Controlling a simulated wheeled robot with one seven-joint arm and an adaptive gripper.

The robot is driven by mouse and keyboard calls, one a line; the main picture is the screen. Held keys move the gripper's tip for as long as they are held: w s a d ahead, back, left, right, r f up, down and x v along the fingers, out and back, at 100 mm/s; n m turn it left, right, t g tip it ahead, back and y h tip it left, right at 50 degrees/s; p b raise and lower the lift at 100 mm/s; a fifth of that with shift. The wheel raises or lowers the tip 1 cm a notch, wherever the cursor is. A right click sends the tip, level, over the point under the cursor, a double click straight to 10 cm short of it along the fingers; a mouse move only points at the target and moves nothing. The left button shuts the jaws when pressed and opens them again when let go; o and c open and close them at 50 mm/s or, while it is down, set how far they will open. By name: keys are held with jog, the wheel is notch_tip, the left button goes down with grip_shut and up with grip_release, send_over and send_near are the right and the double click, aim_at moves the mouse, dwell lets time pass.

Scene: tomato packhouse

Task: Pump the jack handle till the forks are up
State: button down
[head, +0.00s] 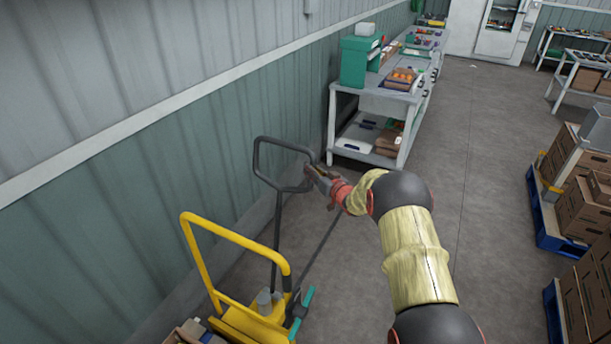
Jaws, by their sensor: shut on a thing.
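The jack handle (276,222) is a dark upright bar with a loop grip at its top, in the left middle of the head view. It stands nearly upright from the yellow pallet jack (238,323) at the bottom left. My gripper (311,177) is shut on the lower right side of the loop. My arm reaches to it from the bottom right. A yellow guard frame (234,235) rises from the jack in front of the handle's lower part. The forks cannot be made out, so their height does not show.
A corrugated wall (130,170) runs close along the left. A grey workbench (395,98) with tomatoes and boxes stands beyond the handle. Cartons (575,210) on a blue pallet (548,222) stand at the right. The floor (490,130) between is clear.

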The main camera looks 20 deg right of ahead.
jog(key=w+d+f+m+p, duration=0.1)
jog(key=w+d+f, duration=0.2)
jog(key=w+d, duration=0.4)
jog(key=shift+w+g+p, duration=0.15)
jog(key=shift+g+p, duration=0.25)
jog(key=c, duration=1.7)
grip_release()
jog(key=shift+f, duration=0.15)
jog(key=shift+o, duration=0.2)
jog(key=shift+s+d, duration=0.15)
jog(key=shift+s, duration=0.05)
